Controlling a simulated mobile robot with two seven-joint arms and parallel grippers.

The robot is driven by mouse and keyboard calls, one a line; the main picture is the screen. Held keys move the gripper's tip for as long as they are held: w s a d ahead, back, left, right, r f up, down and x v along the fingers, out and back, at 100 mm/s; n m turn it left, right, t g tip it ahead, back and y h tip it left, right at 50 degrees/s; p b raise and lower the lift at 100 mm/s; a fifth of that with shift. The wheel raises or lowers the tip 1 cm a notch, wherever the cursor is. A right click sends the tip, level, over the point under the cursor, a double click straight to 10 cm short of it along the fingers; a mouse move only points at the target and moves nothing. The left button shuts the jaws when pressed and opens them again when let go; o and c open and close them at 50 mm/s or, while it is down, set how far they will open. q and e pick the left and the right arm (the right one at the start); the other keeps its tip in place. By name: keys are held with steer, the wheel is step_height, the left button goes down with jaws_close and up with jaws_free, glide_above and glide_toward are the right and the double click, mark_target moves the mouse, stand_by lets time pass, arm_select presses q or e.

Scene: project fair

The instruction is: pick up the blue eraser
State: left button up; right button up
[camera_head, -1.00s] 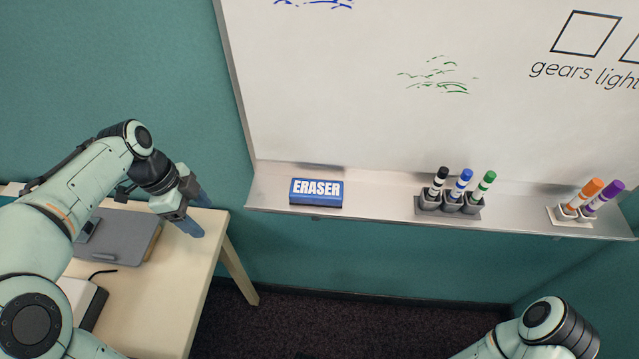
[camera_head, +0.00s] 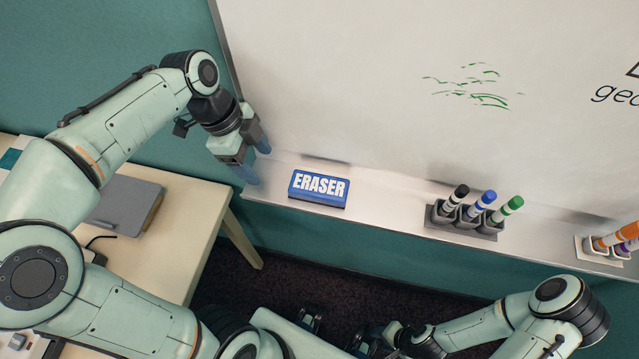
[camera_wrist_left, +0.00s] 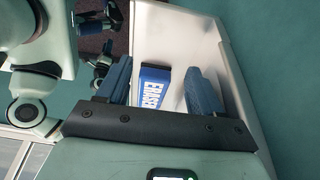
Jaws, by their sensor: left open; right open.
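The blue eraser (camera_head: 319,190), a block with white ERASER lettering, lies on the left part of the whiteboard's ledge (camera_head: 393,207). My left gripper (camera_head: 256,160) is open and empty at the ledge's left end, just left of the eraser and apart from it. In the left wrist view, the eraser (camera_wrist_left: 152,88) shows beyond and between the spread fingers of the left gripper (camera_wrist_left: 160,68). My right gripper (camera_head: 370,342) is low in the head view, below the ledge and away from the eraser; its fingers are hard to make out.
A holder (camera_head: 462,223) with black, blue and green markers stands on the ledge right of the eraser. Another holder (camera_head: 603,247) with orange and purple markers is further right. A wooden table (camera_head: 180,215) bearing a grey folder-like item (camera_head: 125,204) is at left. The ledge between eraser and first holder is clear.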

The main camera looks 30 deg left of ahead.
arm_select(q)
steer(key=p, duration=0.1)
glide_above(318, 185)
steer(key=a, duration=0.2)
steer(key=shift+s, duration=0.25)
steer(key=x, duration=0.5)
steer(key=shift+d, duration=0.2)
steer(key=shift+w, duration=0.1)
steer(key=c, duration=0.6)
